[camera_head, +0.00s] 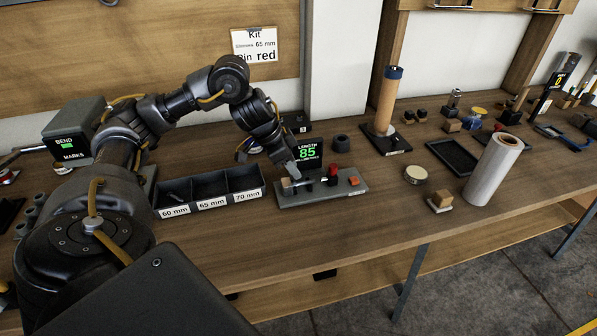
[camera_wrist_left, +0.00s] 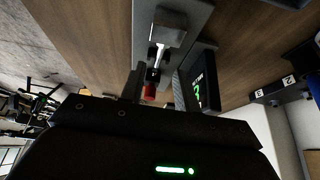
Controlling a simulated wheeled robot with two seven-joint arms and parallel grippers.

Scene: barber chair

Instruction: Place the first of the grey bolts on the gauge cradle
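The gauge (camera_head: 300,194) is a grey plate on the bench with a red knob (camera_head: 333,171), an orange block (camera_head: 354,181) and a display (camera_head: 309,153) reading LENGTH 85. My left gripper (camera_head: 292,182) points down over the plate's left end. In the left wrist view a pale metal bolt-like shaft (camera_wrist_left: 158,55) lies along the cradle block (camera_wrist_left: 170,28), with the red knob (camera_wrist_left: 149,91) in line. The left fingers (camera_wrist_left: 157,88) stand apart on either side of that line, and I see no grip on the shaft. The right gripper is not in view.
The three-compartment bin (camera_head: 209,190), labelled 60, 65 and 70 mm, stands just left of the gauge. A dark cup (camera_head: 341,144) sits behind it. A white roll (camera_head: 494,170) and black tray (camera_head: 452,156) are to the right.

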